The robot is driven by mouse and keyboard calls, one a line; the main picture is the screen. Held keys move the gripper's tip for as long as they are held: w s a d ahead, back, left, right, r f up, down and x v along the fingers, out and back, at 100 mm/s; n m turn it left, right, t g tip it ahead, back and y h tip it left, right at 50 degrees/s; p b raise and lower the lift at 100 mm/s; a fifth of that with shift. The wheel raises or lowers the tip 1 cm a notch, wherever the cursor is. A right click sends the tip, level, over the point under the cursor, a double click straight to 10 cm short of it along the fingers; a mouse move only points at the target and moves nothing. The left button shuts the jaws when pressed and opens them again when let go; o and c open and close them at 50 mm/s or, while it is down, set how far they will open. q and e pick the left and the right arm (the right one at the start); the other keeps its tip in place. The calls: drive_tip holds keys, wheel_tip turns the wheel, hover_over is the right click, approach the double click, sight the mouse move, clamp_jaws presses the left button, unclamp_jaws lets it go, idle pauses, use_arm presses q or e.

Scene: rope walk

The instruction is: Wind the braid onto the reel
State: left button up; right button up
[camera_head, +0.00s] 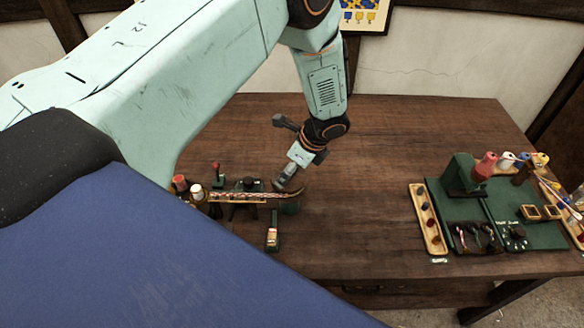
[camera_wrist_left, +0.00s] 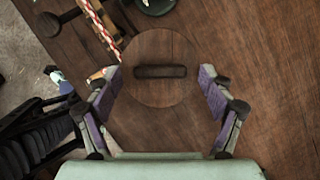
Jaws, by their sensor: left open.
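The braid (camera_head: 245,195), a thin multicoloured cord, runs left to right over the small winding station at the table's front left. In the left wrist view the braid (camera_wrist_left: 101,28) is red and white and slants at the upper left. My left gripper (camera_head: 286,186) hangs over the braid's right end. In the left wrist view my left gripper (camera_wrist_left: 158,78) is open, with a round wooden disc (camera_wrist_left: 160,95) between and beyond its fingers. The disc has a dark bar across it and looks like the reel's face. I cannot tell whether the fingers touch it. My right gripper is out of view.
Bobbins (camera_head: 180,183) stand at the station's left end. A small green stand with a label (camera_head: 272,239) is in front. A green board (camera_head: 517,234) with spools, a wooden tray (camera_head: 425,220) and dark bins lies at right. The table's middle and back are clear.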

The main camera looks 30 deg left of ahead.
use_arm(q)
drive_tip(key=shift+a, duration=0.2)
drive_tip(key=c, duration=0.4)
drive_tip(key=shift+w+d+f, duration=0.1)
drive_tip(key=c, duration=0.5)
drive_tip(key=shift+c, duration=1.2)
drive_tip(key=shift+n, duration=0.4)
